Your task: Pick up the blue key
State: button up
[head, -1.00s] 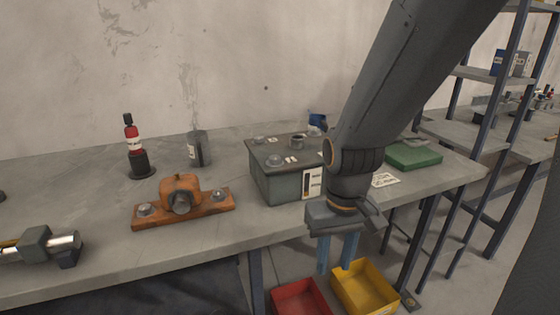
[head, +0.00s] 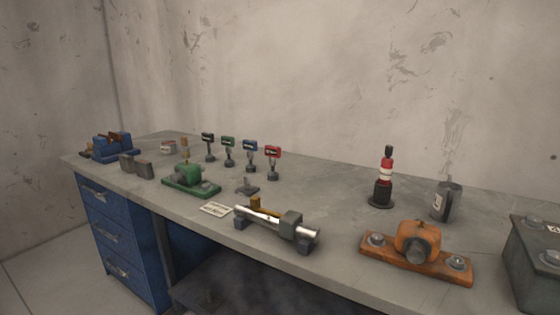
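The blue key (head: 250,146) appears to be the blue-topped upright piece in a row near the back of the workbench (head: 335,205). It stands upright on a small dark base, between a green-topped piece (head: 228,142) on its left and a red-topped piece (head: 273,152) on its right. A black-topped piece (head: 208,138) stands at the row's left end. The tops carry small marks too fine to read. Nothing touches the blue one. My gripper and arm are not in view.
In front of the row are a green device (head: 190,180), a small grey part (head: 247,186) and a silver cylinder assembly (head: 278,224). An orange bearing block (head: 417,250), red-and-black bottle (head: 385,180), dark cup (head: 447,202) and grey box (head: 535,265) are right. Blue drawers (head: 120,240) stand below left.

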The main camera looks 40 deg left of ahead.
aim_at(251, 146)
jog(key=u, duration=2.3)
jog(key=k, duration=1.1)
jog(key=u, duration=1)
jog(key=i, duration=2.85)
jog(key=z, duration=1.75)
jog(key=i, duration=1)
jog(key=z, duration=0.85)
